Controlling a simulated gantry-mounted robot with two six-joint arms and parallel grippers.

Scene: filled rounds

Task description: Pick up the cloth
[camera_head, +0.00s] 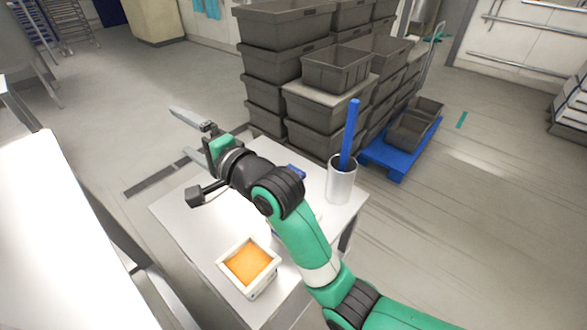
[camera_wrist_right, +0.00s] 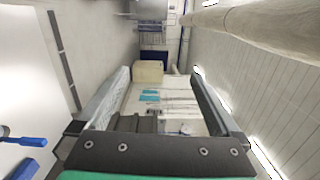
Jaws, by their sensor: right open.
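I cannot pick out a cloth on the small white table (camera_head: 186,213) for certain; my right arm hides part of its top. A small blue piece (camera_head: 297,172) shows just behind the arm, mostly hidden. A square white container (camera_head: 262,288) near the front edge holds something flat and orange (camera_head: 249,262); its material is unclear. My right gripper (camera_head: 183,133) is open and empty, raised beyond the table's far left side. In the right wrist view its fingers (camera_wrist_right: 160,75) are wide apart with nothing between them. My left gripper is not in view.
A white cup (camera_head: 341,184) with a blue stick (camera_head: 350,130) stands at the table's right corner. Stacked grey crates (camera_head: 285,65) and a blue pallet (camera_head: 385,158) stand behind. A larger white surface (camera_head: 50,230) lies left. Light blue pieces (camera_head: 206,8) hang on the far wall.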

